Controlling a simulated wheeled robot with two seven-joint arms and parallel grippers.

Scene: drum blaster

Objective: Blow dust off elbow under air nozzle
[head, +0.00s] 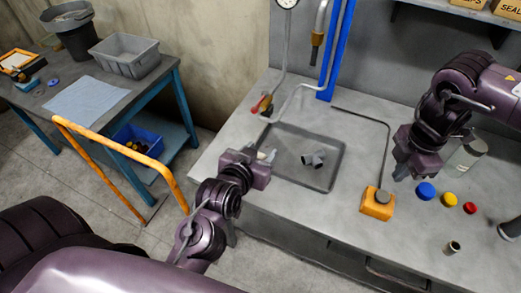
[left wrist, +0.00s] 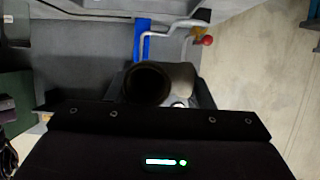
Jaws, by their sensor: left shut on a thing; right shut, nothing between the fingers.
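In the left wrist view a grey pipe elbow (left wrist: 182,78) with a round dark opening sits at my gripper fingers, partly hidden by the gripper body. My left gripper (head: 268,157) is shut on it over the left edge of the shallow tray (head: 330,184); only a small pale part shows there in the head view. My right gripper (head: 402,172) is shut and empty above the bench at the right.
A grey branched fitting (head: 314,158) lies in the tray. An orange box with a dark button (head: 377,203) stands right of the tray. Blue (head: 426,191), yellow (head: 449,199) and red (head: 470,208) caps lie near my right gripper. An orange rail (head: 130,145) stands at left.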

